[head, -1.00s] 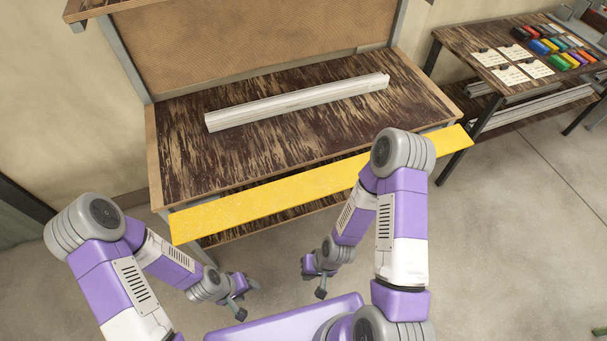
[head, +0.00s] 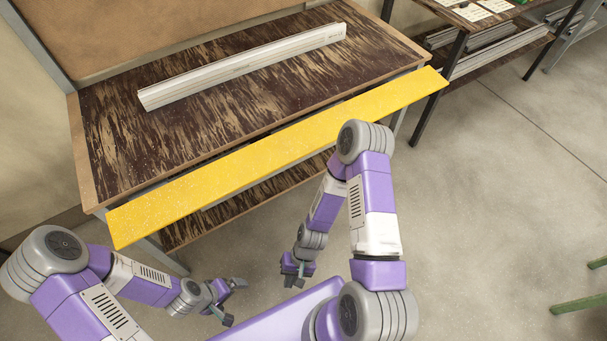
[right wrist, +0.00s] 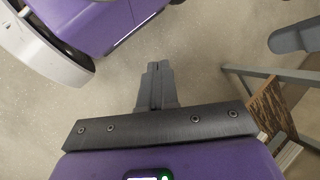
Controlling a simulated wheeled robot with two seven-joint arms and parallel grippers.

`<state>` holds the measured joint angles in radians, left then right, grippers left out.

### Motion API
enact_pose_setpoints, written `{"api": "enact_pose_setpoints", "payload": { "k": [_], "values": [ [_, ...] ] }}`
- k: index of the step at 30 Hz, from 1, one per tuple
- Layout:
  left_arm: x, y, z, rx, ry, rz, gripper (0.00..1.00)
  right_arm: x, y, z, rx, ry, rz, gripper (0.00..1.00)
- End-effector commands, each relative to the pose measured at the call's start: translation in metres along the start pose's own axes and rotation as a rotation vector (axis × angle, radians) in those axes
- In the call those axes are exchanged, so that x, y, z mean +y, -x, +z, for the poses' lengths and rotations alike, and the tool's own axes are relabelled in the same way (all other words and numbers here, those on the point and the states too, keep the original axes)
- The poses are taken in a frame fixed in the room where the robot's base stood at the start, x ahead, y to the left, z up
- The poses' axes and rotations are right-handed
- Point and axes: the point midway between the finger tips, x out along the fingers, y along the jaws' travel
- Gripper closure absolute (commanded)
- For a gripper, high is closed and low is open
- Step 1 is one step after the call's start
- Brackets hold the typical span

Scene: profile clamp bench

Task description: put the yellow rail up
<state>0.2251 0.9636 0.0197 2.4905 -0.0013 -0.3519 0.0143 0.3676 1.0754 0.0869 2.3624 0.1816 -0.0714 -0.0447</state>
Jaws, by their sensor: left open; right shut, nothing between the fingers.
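The yellow rail (head: 270,148) is a long flat board along the front edge of the bench in the head view. It slants from lower left to upper right, and its right end reaches past the bench corner. My right arm's elbow overlaps a little of its lower edge. My left gripper (head: 232,302) is open and empty, below the rail's left part and apart from it. My right gripper (head: 292,276) is below the rail's middle, apart from it. In the right wrist view the right gripper's fingers (right wrist: 157,88) are together with nothing between them.
A pale metal profile (head: 245,66) lies on the dark streaked bench top (head: 130,135). A lower shelf (head: 190,226) shows under the rail. A second table (head: 470,22) with cards stands at upper right. A green frame (head: 580,303) is at the right edge.

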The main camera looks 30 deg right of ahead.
Motion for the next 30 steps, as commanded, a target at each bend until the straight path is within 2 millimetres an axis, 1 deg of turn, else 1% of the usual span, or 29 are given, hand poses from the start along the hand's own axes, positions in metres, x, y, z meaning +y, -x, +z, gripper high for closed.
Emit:
{"api": "enact_pose_setpoints", "payload": {
  "k": [1,2,4,5,6,8,9,11,12,14,15,17,18,20,21,22,24,27,30],
  "values": [
    [0.001,0.001,0.0,0.0,-0.001,0.0,0.0,-0.002,-0.009,0.007,-0.085,-0.08,-0.038,1.0],
    [0.001,0.001,0.0,0.0,-0.001,0.0,0.0,-0.006,-0.013,0.012,-0.138,-0.125,-0.066,1.0],
    [0.001,0.0,0.0,-0.001,-0.001,0.0,0.0,-0.019,-0.019,0.021,-0.27,-0.234,-0.156,1.0],
    [0.0,0.0,0.0,-0.001,-0.001,0.0,0.0,-0.027,-0.021,0.023,-0.328,-0.281,-0.205,1.0],
    [0.0,0.0,0.0,-0.001,-0.001,0.0,0.0,-0.04,-0.021,0.025,-0.404,-0.341,-0.283,1.0],
    [0.0,0.0,0.0,-0.001,-0.001,0.0,0.0,-0.061,-0.016,0.021,-0.513,-0.424,-0.422,1.0],
    [0.0,0.0,0.0,-0.001,-0.001,0.0,0.0,-0.075,-0.01,0.015,-0.58,-0.472,-0.529,1.0],
    [0.0,0.0,0.0,-0.001,-0.001,0.0,0.0,-0.095,0.004,0.001,-0.666,-0.529,-0.708,1.0],
    [0.0,0.0,0.0,-0.001,-0.001,0.0,0.0,-0.105,0.016,-0.012,-0.712,-0.56,-0.838,1.0],
    [0.0,0.001,0.0,-0.001,0.0,0.0,0.0,-0.115,0.038,-0.036,-0.763,-0.595,-1.049,1.0],
    [0.0,0.001,0.0,-0.001,0.0,0.0,0.0,-0.116,0.054,-0.056,-0.781,-0.614,-1.2,1.0],
    [0.001,0.001,0.0,-0.001,0.0,0.0,0.0,-0.109,0.08,-0.085,-0.783,-0.629,-1.43,1.0],
    [0.001,0.001,0.0,-0.001,0.0,0.0,0.0,-0.099,0.097,-0.104,-0.769,-0.632,-1.583,1.0],
    [0.001,0.001,0.0,-0.001,0.0,0.0,0.0,-0.078,0.119,-0.129,-0.728,-0.626,-1.8,1.0],
    [0.001,0.002,0.0,-0.001,0.0,0.0,0.0,-0.061,0.132,-0.142,-0.689,-0.616,-1.931,1.0],
    [0.001,0.002,0.0,-0.001,0.0,0.0,0.0,-0.048,0.141,-0.15,-0.656,-0.607,-2.022,1.0],
    [0.001,0.002,0.001,-0.001,0.0,0.0,0.0,-0.018,0.156,-0.165,-0.575,-0.581,-2.202,1.0],
    [0.001,0.002,0.001,-0.001,0.0,0.0,0.0,0.016,0.168,-0.174,-0.472,-0.546,-2.376,1.0],
    [0.001,0.002,0.001,-0.001,0.0,0.0,0.0,0.035,0.175,-0.177,-0.411,-0.521,-2.464,1.0]
  ]
}}
